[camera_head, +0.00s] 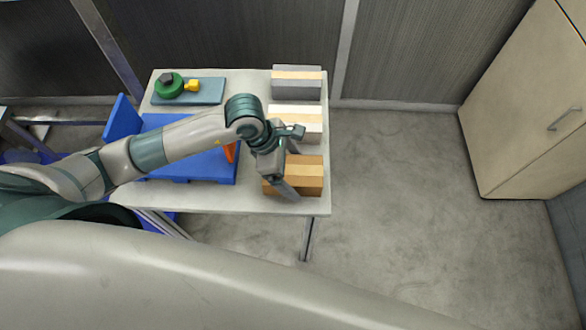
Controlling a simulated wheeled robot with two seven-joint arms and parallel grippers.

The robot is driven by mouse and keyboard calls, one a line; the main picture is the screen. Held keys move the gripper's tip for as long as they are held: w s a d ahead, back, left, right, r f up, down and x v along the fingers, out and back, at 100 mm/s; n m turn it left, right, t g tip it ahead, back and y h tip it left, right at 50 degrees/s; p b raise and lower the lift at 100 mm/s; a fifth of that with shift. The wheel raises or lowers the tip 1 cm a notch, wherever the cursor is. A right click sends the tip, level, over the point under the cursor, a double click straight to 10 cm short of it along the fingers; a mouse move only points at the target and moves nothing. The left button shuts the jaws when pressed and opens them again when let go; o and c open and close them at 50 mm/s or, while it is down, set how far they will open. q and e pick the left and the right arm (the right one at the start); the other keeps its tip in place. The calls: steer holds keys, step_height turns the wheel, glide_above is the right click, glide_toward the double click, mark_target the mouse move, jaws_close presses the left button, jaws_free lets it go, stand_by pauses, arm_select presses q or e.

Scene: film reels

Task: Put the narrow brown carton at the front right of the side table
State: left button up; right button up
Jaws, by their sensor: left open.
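The narrow brown carton (308,176), with a lighter tape band along its top, stands at the front right of the side table (232,203). My left gripper (287,188) is open and points down at the left part of the carton, hiding some of it. I cannot tell whether the fingers touch the carton. My right gripper is not in view.
Behind the brown carton stand a pale carton (309,124) and a grey carton (296,90). A teal tray (205,97) holds green and yellow things.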

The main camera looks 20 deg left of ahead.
arm_select(q)
steer(key=shift+r, duration=0.1)
steer(key=shift+a+r, duration=0.2)
steer(key=shift+r, duration=0.2)
steer(key=b+v, duration=0.3)
steer(key=v, duration=0.7)
steer(key=shift+b, duration=0.35)
steer(key=shift+s+a+r, duration=0.15)
steer(key=shift+a+r, duration=0.05)
steer(key=shift+r, duration=0.3)
steer(key=shift+s+f, duration=0.1)
